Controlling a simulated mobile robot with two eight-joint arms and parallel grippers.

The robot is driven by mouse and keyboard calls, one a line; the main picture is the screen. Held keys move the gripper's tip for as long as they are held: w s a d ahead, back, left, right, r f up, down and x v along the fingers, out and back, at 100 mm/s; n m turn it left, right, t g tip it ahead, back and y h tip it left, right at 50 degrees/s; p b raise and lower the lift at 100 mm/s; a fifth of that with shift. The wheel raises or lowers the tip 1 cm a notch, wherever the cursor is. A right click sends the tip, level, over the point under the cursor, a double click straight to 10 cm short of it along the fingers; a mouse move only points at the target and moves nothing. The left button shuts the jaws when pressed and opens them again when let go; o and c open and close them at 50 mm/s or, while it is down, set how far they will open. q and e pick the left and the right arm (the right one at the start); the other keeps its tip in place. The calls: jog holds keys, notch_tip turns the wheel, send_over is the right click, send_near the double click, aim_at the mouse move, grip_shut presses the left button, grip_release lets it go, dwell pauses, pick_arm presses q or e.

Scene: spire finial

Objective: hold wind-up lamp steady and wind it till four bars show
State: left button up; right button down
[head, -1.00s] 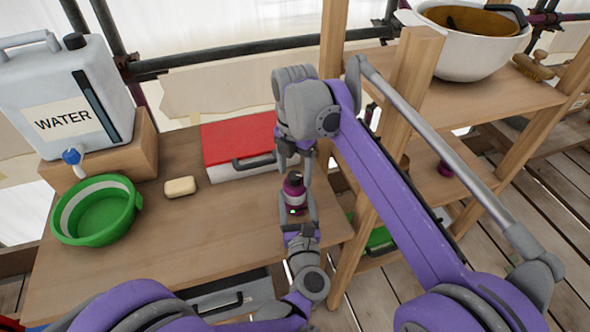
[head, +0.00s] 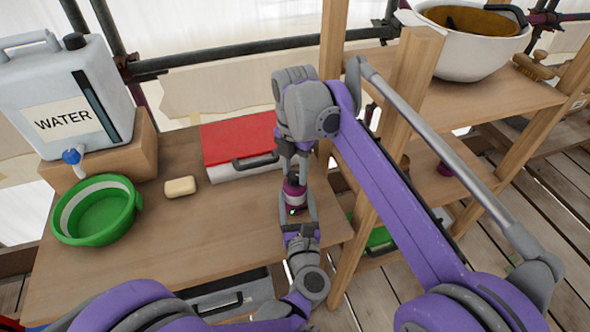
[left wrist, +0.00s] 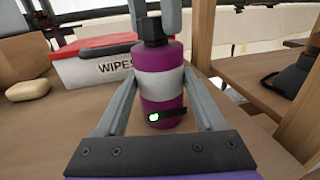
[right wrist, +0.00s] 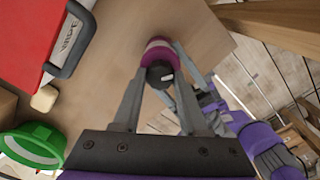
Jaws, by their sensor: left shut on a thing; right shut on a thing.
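The wind-up lamp (left wrist: 163,100) stands upright near the wooden worktop's right end. It is a purple cylinder with a silver band and a black top knob (left wrist: 152,30). A dark strip (left wrist: 170,116) on its front has a green light at its left end; I cannot count bars surely. My left gripper (head: 297,204) is shut on the lamp's body, a finger on each side. My right gripper (head: 295,168) comes from above and is shut on the black knob, which also shows in the right wrist view (right wrist: 159,75). The fingers partly hide the knob.
A red-lidded wipes box (head: 238,138) is behind the lamp. A soap bar (head: 180,187), a green basin (head: 98,210) and a water canister (head: 62,95) are to the left. A wooden post (head: 385,150) and shelves stand close on the right.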

jog(key=shift+m, duration=0.4)
jog(key=m, duration=0.4)
jog(key=shift+m, duration=0.4)
jog(key=m, duration=1.2)
jog(key=shift+m, duration=0.4)
jog(key=m, duration=0.5)
jog(key=shift+m, duration=0.3)
jog(key=shift+c, duration=2.2)
grip_release()
